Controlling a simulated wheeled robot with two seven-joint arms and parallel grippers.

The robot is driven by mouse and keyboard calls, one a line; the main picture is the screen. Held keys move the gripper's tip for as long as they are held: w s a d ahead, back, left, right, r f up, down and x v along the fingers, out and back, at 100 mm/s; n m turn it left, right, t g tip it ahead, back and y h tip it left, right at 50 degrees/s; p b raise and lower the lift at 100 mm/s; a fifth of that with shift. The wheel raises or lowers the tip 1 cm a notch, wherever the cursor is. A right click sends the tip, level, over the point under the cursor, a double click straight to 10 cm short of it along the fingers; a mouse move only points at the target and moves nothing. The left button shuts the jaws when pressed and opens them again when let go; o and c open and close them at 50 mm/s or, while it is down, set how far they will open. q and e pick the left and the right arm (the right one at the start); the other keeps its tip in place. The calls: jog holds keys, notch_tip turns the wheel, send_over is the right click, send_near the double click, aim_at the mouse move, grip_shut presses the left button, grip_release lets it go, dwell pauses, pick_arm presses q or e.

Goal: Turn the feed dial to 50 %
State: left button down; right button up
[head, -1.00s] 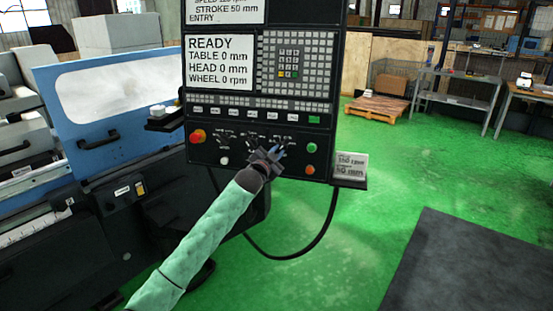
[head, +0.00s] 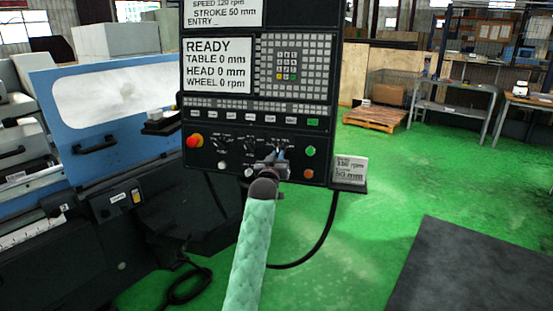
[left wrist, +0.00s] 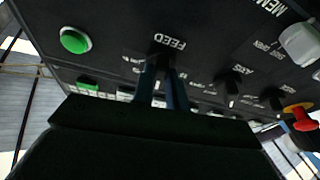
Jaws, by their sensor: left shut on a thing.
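The control panel (head: 218,163) stands upright in the middle of the head view, with a row of dark dials on its lower part. My left gripper (head: 281,153) reaches up to the right end of that row. In the left wrist view the label FEED (left wrist: 169,41) shows upside down, right by the tips of my left gripper (left wrist: 163,68). The two fingers are close together and shut on the feed dial (left wrist: 160,52), which they mostly hide. I cannot read the dial's setting. My right gripper is not in view.
A red emergency button (head: 194,141) sits left of the dials. A green button (head: 310,151) and an orange button (head: 308,173) are right of my gripper. A small shelf with a card (head: 350,170) juts out at the panel's right.

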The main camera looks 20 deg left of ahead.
pick_arm(q)
jog(key=shift+n+y, duration=0.5)
jog(key=shift+n, duration=0.9)
jog(key=shift+d+n, duration=0.1)
jog(key=shift+n, duration=0.2)
jog(key=c, duration=1.4)
grip_release()
jog(key=shift+f, duration=0.1)
